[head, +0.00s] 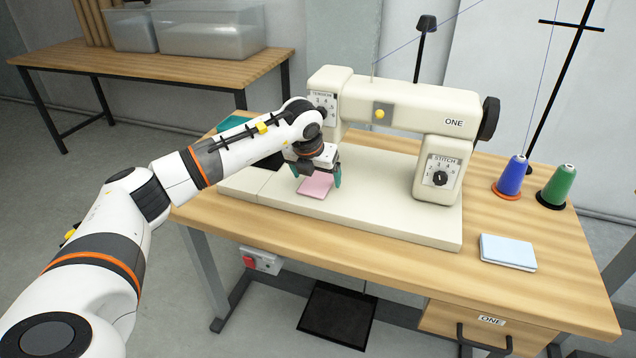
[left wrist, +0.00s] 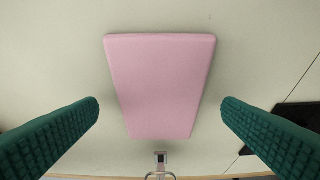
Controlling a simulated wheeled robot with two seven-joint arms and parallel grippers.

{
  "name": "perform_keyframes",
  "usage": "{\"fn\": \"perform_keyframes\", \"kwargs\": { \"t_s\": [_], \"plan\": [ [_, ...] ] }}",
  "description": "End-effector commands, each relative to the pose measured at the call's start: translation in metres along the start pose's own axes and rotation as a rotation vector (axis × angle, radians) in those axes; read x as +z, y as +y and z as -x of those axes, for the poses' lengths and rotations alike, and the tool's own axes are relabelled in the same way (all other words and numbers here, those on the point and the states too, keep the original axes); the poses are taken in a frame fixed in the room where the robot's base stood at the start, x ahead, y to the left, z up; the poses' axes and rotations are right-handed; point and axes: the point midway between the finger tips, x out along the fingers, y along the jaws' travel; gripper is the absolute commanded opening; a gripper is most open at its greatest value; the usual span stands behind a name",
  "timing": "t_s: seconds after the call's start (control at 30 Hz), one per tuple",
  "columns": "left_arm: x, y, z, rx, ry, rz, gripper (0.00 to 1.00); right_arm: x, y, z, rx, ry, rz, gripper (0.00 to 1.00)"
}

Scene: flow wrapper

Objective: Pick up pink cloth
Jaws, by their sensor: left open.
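The pink cloth (head: 315,186) lies flat on the cream bed of the sewing machine, below the needle end. In the left wrist view the pink cloth (left wrist: 160,85) sits between the two fingers and touches neither. My left gripper (head: 317,180) is open just over the cloth, its green fingers pointing down on either side of it. In the left wrist view my left gripper (left wrist: 160,112) shows its ribbed green fingers well apart and empty. Part of the cloth is hidden by the gripper in the head view. My right gripper is not in view.
The cream sewing machine (head: 385,97) stands around the cloth, its head close to my left arm. Blue (head: 510,176) and green (head: 556,186) thread spools and a light blue cloth stack (head: 508,251) are at the right. The wooden table front (head: 370,255) is clear.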

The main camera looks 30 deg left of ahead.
Motion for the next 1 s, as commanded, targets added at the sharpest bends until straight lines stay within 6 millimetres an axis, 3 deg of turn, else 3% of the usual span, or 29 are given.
{"fn": "perform_keyframes", "kwargs": {
  "t_s": [0.3,0.6,1.0],
  "plan": [
    [0.0002,-0.0004,-0.0081,-0.001,0.0,0.0,0.89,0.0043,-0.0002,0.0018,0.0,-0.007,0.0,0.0],
    [0.0001,-0.0004,-0.0077,-0.001,0.0,0.0,0.42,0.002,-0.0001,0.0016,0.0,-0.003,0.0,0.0],
    [-0.001,-0.0004,-0.0055,-0.001,0.001,0.001,0.41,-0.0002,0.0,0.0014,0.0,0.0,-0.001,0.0]
  ]
}}
